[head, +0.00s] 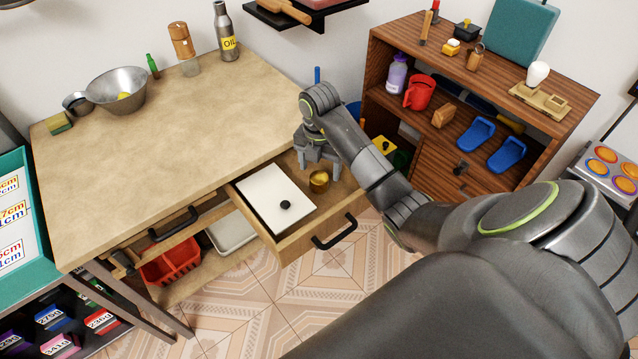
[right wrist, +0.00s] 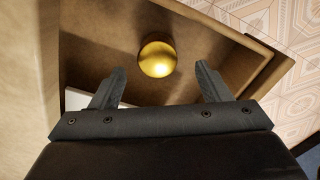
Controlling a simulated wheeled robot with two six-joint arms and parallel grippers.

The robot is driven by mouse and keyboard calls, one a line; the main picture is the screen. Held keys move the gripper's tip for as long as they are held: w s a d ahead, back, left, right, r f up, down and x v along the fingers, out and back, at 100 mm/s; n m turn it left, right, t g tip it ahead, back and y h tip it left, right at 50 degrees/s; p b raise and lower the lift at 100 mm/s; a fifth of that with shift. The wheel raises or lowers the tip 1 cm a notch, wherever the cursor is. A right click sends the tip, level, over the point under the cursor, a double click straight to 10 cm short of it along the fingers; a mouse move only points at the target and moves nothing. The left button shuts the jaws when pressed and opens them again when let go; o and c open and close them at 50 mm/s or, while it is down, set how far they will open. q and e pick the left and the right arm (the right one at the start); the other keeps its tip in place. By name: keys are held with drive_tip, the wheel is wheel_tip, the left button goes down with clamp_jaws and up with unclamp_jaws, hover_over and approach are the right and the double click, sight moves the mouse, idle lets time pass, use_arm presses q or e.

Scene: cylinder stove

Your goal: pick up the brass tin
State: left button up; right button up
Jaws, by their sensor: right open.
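The brass tin (head: 319,181) is a small round golden tin standing in the open drawer (head: 318,236), right of a white panel with a black knob. My right gripper (head: 319,165) is over the drawer, just behind and above the tin. In the right wrist view the tin (right wrist: 157,59) lies ahead of the two open fingers (right wrist: 158,86), roughly centred between them and not touched. The gripper is empty. My left gripper is not in view.
The white panel (head: 268,199) fills the drawer's left part. The wooden table (head: 170,140) is left of the drawer. A brown shelf unit (head: 480,75) with several items stands at the right.

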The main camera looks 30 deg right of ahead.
sight(319, 176)
drive_tip(key=f, duration=0.5)
drive_tip(key=shift+w+d, duration=0.1)
drive_tip(key=shift+w, duration=0.1)
drive_tip(key=shift+r, duration=0.1)
drive_tip(key=c, duration=1.1)
